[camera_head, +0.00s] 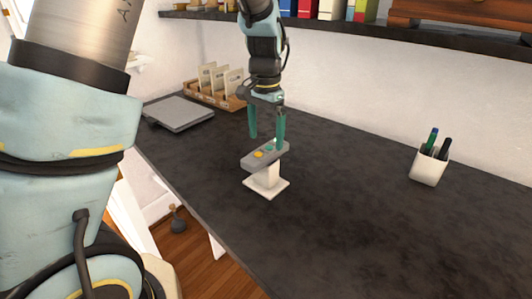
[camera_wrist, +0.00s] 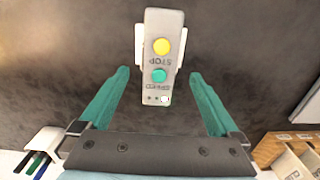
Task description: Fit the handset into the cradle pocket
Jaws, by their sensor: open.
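The grey handset (camera_head: 265,155) has a yellow and a green button and lies tilted on top of the white cradle (camera_head: 278,188), a post on a square base on the dark desk. In the wrist view the handset (camera_wrist: 160,92) reads STOP and SPEED, and white cradle edges (camera_wrist: 139,45) show beside its far half. How deep it sits in the pocket is hidden. My gripper (camera_head: 267,142) is open, pointing down just above the handset. In the wrist view its green fingers (camera_wrist: 160,74) stand on either side of the handset's near end, with gaps on both sides.
A white cup with pens (camera_head: 428,165) stands at the right of the desk. A wooden rack with cards (camera_head: 213,90) and a flat grey device (camera_head: 180,113) are at the back left. A shelf (camera_head: 400,32) runs above. The desk around the cradle is clear.

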